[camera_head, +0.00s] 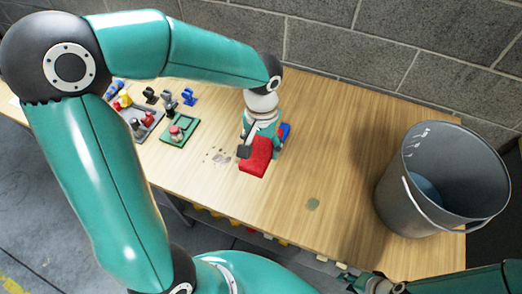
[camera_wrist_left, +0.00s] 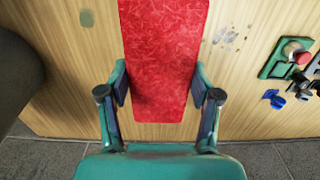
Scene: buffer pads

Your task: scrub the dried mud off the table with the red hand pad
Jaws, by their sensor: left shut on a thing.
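The red hand pad (camera_head: 256,157) is over the middle of the wooden table. It also fills the upper middle of the left wrist view (camera_wrist_left: 163,50). My left gripper (camera_head: 262,138) is shut on the pad, with one finger against each long side in the left wrist view (camera_wrist_left: 160,96). I cannot tell whether the pad touches the table. Specks of dried mud (camera_head: 218,156) lie just left of the pad, also in the left wrist view (camera_wrist_left: 226,37). A greenish-brown spot (camera_head: 312,204) lies to the right and nearer. My right gripper (camera_head: 374,284) is partly cut off at the bottom edge.
A large grey bucket (camera_head: 393,187) stands at the table's right end. A green tray (camera_head: 163,137) holding a red-topped item, a grey tray (camera_head: 157,118) and several small coloured parts are at the left. A block wall (camera_head: 330,45) runs behind.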

